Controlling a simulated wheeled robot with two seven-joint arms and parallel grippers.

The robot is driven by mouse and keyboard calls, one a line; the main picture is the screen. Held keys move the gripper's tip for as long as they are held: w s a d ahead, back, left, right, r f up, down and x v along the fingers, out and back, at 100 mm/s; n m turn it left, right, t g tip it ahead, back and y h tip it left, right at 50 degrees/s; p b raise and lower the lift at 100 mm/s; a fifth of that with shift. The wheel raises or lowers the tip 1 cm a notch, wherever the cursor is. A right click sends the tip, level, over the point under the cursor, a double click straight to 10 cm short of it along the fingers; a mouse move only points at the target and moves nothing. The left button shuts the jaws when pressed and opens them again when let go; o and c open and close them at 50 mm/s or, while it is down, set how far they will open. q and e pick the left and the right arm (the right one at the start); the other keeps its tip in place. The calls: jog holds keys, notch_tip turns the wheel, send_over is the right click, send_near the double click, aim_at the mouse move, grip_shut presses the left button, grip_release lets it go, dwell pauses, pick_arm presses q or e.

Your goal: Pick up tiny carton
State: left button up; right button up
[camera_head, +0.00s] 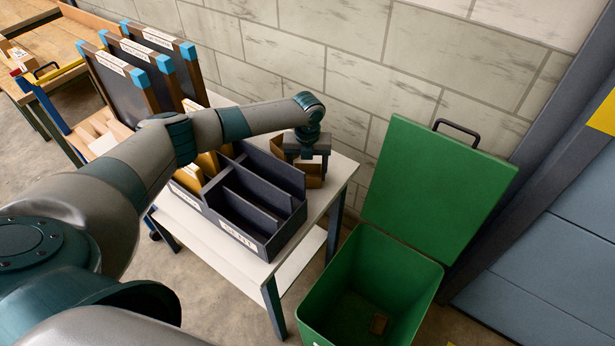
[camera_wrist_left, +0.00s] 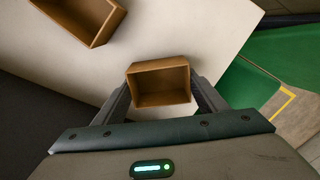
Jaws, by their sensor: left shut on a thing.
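The tiny carton (camera_wrist_left: 160,68) is a small open-topped brown box. In the left wrist view it sits between the two fingers of my left gripper (camera_wrist_left: 160,88), which is shut on it. In the head view my left gripper (camera_head: 307,158) points down over the far right end of the white table, with brown carton walls showing around and below it. A second open brown carton (camera_wrist_left: 108,28) lies on the white surface at the top left of the wrist view, apart from the held one. Whether the held carton touches the table is hard to tell. My right gripper is out of view.
A dark divided tray (camera_head: 268,245) stands on the white table (camera_head: 318,212), left of the gripper. A block wall (camera_head: 370,75) is close behind.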

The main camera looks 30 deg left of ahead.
pick_arm(q)
jog(key=shift+r, duration=0.15)
jog(key=shift+r+b, duration=0.45)
jog(key=shift+r, duration=0.2)
notch_tip(320, 180, up, 8)
jog(key=b, duration=0.3)
jog(key=shift+r, duration=0.25)
